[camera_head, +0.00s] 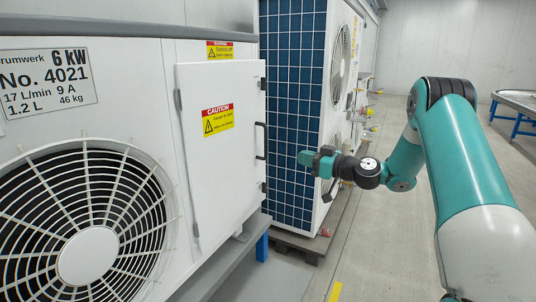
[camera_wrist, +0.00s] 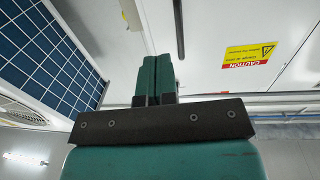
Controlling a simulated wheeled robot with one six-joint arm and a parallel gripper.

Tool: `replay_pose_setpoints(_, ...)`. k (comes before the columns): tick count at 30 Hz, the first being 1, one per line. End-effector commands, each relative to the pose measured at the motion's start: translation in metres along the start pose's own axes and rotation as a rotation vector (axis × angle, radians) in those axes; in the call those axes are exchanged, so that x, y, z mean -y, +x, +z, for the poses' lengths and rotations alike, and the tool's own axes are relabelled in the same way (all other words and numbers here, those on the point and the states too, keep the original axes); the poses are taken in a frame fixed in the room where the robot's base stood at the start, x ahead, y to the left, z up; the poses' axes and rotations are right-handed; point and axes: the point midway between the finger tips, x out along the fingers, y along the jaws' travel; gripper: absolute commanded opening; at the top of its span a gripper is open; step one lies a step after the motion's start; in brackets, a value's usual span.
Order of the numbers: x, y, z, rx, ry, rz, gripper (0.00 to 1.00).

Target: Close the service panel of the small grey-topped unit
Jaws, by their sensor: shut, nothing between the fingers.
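The small grey-topped unit (camera_head: 120,115) fills the left of the head view, with a fan grille and a rating plate. Its white service panel (camera_head: 215,165) has hinges on its left edge, a caution label and a dark vertical handle (camera_head: 261,141) near its right edge. The panel appears to stand a little out from the unit; how far is hard to tell. My gripper (camera_head: 304,158) is to the right of the handle, pointing left, apart from the panel in the head view. In the wrist view my gripper (camera_wrist: 155,62) is shut and empty, with the panel (camera_wrist: 215,25) beyond it.
A tall unit with a blue finned side (camera_head: 292,110) stands behind my gripper on a pallet. A grey bench (camera_head: 215,270) runs below the small unit. Open floor (camera_head: 385,235) lies to the right, with a blue-legged table (camera_head: 518,101) at the far right.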

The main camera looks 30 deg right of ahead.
Motion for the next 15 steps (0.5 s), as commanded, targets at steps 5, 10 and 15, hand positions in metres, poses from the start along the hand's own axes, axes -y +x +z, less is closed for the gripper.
replay_pose_setpoints(5,0.002,0.033,-0.003,0.000,-0.003,-0.007,0.00)
replay_pose_setpoints(10,0.003,0.071,-0.003,0.000,-0.005,-0.009,0.00)
replay_pose_setpoints(15,0.003,0.103,-0.003,0.001,-0.005,-0.008,0.00)
